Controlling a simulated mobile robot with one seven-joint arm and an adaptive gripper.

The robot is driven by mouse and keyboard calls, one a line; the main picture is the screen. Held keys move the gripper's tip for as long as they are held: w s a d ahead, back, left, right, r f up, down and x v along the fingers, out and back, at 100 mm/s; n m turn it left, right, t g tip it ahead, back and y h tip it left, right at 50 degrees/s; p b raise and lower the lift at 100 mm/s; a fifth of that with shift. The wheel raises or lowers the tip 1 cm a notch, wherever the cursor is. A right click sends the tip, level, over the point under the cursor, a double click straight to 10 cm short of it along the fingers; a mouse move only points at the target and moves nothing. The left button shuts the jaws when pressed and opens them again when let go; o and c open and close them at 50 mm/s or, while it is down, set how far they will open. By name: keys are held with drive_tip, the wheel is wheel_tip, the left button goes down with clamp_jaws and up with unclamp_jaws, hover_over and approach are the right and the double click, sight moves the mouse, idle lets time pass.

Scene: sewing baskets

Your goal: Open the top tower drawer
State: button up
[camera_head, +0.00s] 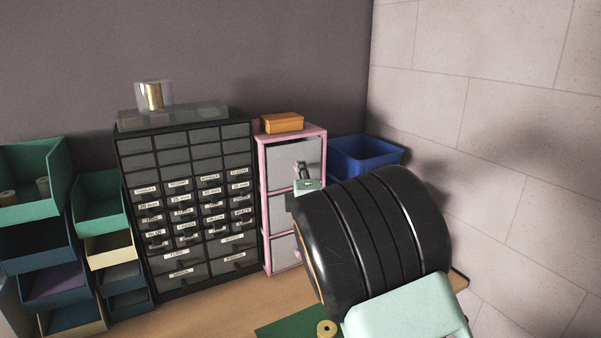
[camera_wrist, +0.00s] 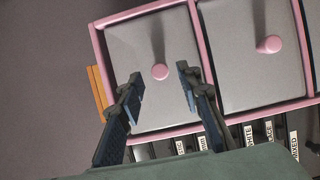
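The pink-framed tower (camera_head: 262,205) stands on the table against the back wall, with grey drawer fronts stacked in it. Its top drawer (camera_head: 286,160) looks shut. In the wrist view the tower lies on its side, and the top drawer (camera_wrist: 128,42) is the left one, with a round pink knob (camera_wrist: 160,72). My gripper (camera_wrist: 159,79) is open, with one dark finger on each side of the knob in the picture. I cannot tell whether the fingertips reach around the knob or stop short of it. In the head view my gripper (camera_head: 302,172) is before the top drawer, partly hidden by my arm.
An orange box (camera_head: 282,123) sits on the tower. A black cabinet of small labelled drawers (camera_head: 187,205) stands close on its left. A blue bin (camera_head: 372,155) is behind on the right. Stacked bins (camera_head: 45,245) are far left. My arm covers the tower's lower right.

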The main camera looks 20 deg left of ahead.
drive_tip(key=shift+x, duration=1.4)
drive_tip(key=shift+c, duration=0.6)
clamp_jaws()
